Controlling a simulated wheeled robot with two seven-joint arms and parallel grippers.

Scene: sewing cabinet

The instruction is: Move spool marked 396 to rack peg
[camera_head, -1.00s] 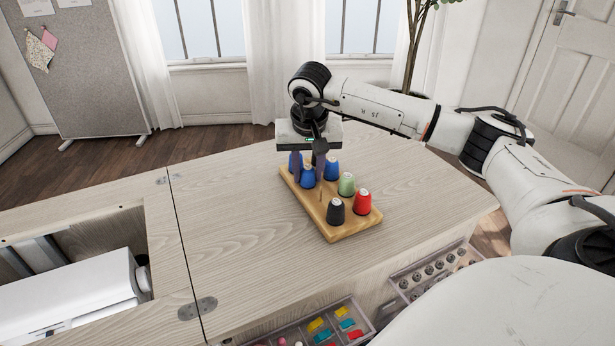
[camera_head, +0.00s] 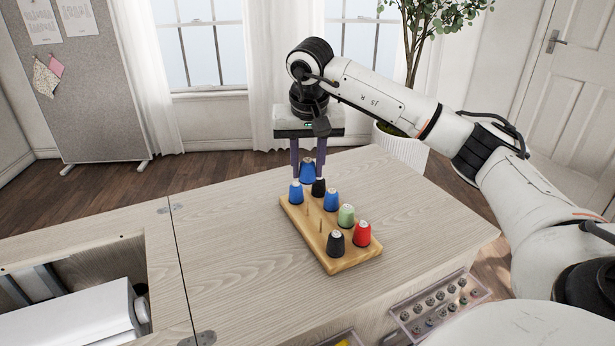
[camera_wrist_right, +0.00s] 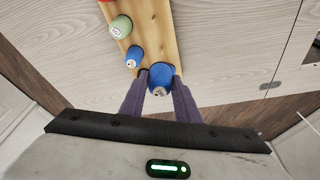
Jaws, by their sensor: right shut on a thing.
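My right gripper (camera_head: 308,176) is shut on a blue spool (camera_head: 308,166) and holds it above the far part of the wooden rack (camera_head: 346,262). In the right wrist view the held blue spool (camera_wrist_right: 160,82) sits between the two fingers, label end toward the camera. The number on its label is too small to read. Bare rack pegs (camera_head: 320,223) stand in the middle of the rack. Other spools on the rack are blue (camera_head: 296,191), blue (camera_head: 331,200), black (camera_head: 318,187), green (camera_head: 346,215), dark grey (camera_head: 335,243) and red (camera_head: 362,233). My left gripper is out of view.
The rack stands on a pale wood cabinet top (camera_head: 240,240), clear to its left and right. A sewing machine (camera_head: 75,312) sits in an opening at left. A tray of small parts (camera_head: 438,304) is at the front edge.

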